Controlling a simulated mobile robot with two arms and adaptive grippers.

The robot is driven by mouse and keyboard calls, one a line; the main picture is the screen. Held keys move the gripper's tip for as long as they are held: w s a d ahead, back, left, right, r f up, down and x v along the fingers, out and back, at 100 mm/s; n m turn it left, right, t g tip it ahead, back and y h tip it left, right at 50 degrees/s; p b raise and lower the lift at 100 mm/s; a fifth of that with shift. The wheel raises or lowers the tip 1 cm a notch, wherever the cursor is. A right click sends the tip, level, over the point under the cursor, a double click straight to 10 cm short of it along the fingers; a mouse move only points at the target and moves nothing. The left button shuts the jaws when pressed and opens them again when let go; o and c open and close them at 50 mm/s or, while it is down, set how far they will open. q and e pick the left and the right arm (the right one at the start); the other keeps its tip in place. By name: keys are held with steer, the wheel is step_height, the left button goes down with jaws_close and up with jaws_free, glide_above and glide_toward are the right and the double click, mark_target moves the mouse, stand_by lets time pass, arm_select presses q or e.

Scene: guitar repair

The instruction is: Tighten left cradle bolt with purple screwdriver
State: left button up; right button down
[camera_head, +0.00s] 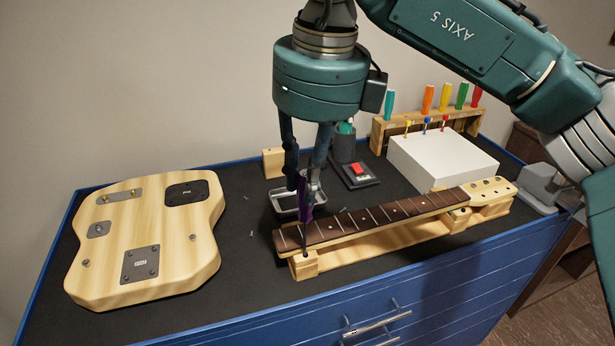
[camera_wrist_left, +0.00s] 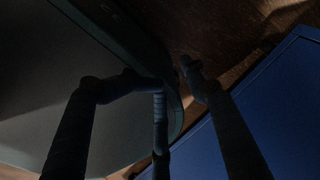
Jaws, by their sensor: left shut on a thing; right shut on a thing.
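My right gripper (camera_head: 305,188) hangs over the left end of the guitar neck (camera_head: 375,218), shut on the purple screwdriver (camera_head: 306,205). The screwdriver is upright, its dark shaft pointing down at the left end block of the wooden cradle (camera_head: 304,267). The tip seems to meet the block beside the fretboard, but the bolt is too small to make out. The neck lies along the cradle. My left gripper (camera_wrist_left: 172,76) shows only in the dark left wrist view, away from the bench top. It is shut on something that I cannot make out.
A pale guitar body (camera_head: 158,225) lies at the left of the dark bench top. Behind the neck are a metal tray (camera_head: 284,208), a black box with a red switch (camera_head: 358,172), a white box (camera_head: 440,162) and a rack of coloured screwdrivers (camera_head: 380,133). The bench front has drawers.

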steer(key=shift+r, duration=0.15)
arm_select(q)
steer(key=shift+s+a+r, duration=0.2)
steer(key=shift+a, duration=0.25)
arm_select(e)
steer(key=shift+r, duration=0.15)
steer(key=shift+r+p, duration=0.55)
steer(key=shift+p, duration=0.15)
step_height(320, 180, up, 4)
steer(key=p, duration=0.2)
steer(key=shift+a+f+p, duration=0.1)
steer(key=shift+f+p, duration=0.15)
steer(key=shift+p, duration=0.15)
steer(key=shift+r+p, duration=0.5)
steer(key=shift+r, duration=0.2)
arm_select(q)
steer(key=r, duration=0.4)
steer(key=shift+s+a+r, duration=0.15)
steer(key=shift+a+r, duration=0.15)
steer(key=shift+r, duration=0.05)
